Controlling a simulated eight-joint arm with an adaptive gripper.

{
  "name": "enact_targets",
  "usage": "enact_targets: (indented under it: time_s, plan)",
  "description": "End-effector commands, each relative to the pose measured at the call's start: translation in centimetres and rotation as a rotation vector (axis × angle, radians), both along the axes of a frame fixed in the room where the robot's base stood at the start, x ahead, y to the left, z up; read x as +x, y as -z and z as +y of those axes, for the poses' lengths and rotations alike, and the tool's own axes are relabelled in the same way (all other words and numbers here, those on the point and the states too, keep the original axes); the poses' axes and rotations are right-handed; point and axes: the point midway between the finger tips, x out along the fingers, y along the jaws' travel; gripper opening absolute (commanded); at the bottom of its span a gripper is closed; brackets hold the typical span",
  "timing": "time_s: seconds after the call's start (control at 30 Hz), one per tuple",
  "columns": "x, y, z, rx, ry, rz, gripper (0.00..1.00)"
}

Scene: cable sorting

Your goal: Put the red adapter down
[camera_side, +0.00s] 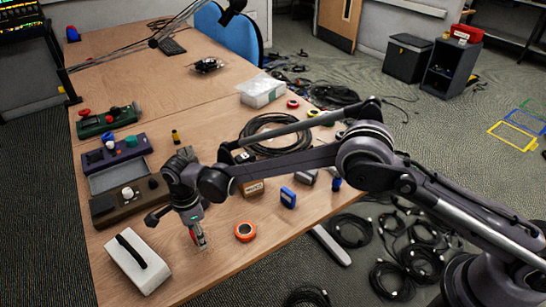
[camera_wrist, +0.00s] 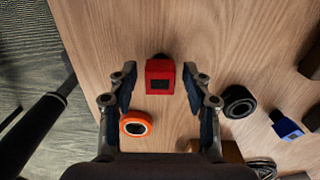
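The red adapter (camera_wrist: 160,75) is a small red block with a dark opening in its face. In the wrist view it sits between the two fingers of my gripper (camera_wrist: 159,78), with a narrow strip of wood showing on each side of it. The fingers look apart from it. In the side view my gripper (camera_side: 198,238) points down close to the wooden table (camera_side: 215,262), near its front edge. Part of the red adapter (camera_side: 199,236) shows at the fingertips there. The adapter looks upright at or very near the table; the exact contact underneath is hidden.
An orange tape roll (camera_side: 245,231) lies right of my gripper. A white box with a black handle (camera_side: 138,262) stands to the left. A blue block (camera_side: 288,198), a coiled black cable (camera_side: 270,135) and device boxes (camera_side: 128,200) lie farther back. A black roll (camera_wrist: 239,101) shows in the wrist view.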

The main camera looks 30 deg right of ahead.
Motion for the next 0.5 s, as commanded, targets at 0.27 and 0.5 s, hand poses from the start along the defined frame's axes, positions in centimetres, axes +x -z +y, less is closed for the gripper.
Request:
enact_targets:
  time_s: [0.27, 0.5]
  plan:
    - [0.0, -1.1, 0.0, 0.0, 0.0, 0.0, 0.5]
    - [0.0, -5.5, 0.0, 0.0, 0.0, 0.0, 0.5]
